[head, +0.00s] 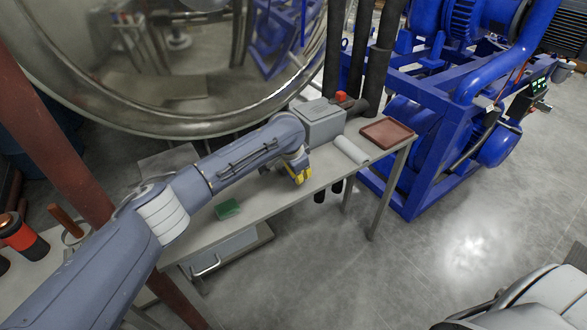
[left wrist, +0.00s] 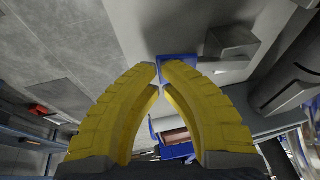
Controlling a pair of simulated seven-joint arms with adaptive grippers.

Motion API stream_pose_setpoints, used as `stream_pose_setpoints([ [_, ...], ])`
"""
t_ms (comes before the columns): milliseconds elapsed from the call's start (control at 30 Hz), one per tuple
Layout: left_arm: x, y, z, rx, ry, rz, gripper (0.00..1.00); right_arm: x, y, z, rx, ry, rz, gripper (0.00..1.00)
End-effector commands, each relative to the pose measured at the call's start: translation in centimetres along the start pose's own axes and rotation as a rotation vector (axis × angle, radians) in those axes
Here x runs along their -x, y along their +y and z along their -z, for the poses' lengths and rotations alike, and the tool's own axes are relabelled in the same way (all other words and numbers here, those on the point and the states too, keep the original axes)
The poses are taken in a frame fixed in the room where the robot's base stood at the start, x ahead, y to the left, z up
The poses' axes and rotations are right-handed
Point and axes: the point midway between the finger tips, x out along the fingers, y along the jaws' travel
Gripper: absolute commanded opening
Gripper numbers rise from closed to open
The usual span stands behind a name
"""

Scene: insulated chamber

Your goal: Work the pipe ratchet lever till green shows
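My left gripper (head: 302,175) has yellow fingers and hangs over the front edge of a grey table, in front of a grey box. In the left wrist view its two fingers (left wrist: 160,66) curve in until their tips nearly meet, and I see nothing held between them. I cannot make out a pipe ratchet lever or its green mark for certain in either view. Part of my right arm (head: 545,300) shows at the bottom right corner, but its gripper is out of the picture.
The grey table (head: 270,197) bears a grey box (head: 318,122) with a red knob (head: 341,97), a pale roll (head: 351,150), a brown tray (head: 387,133) and a green block (head: 227,209). A large round metal vessel (head: 180,125) stands behind. A blue-framed machine (head: 420,180) stands right; floor before it is clear.

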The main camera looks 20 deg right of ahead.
Motion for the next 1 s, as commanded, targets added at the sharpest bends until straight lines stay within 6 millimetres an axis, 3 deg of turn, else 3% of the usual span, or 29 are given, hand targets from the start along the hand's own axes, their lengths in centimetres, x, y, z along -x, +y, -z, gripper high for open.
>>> stream_pose_setpoints([
  [300, -1.2, 0.0, -0.4, 0.002, 0.0, 0.0, 0.0, 0.0, 0.0, 0.0, 0.0, 0.0, 0.0, 0.0],
  [567, -1.2, 0.0, -0.4, 0.001, 0.0, 0.0, 0.0, 0.0, 0.0, 0.0, 0.0, 0.0, 0.0, 0.0],
  [1000, 0.8, 0.0, 0.3, 0.0, 0.001, 0.001, 0.0, 0.0, 0.0, 0.0, 0.0, 0.0, 0.0, 0.0],
])
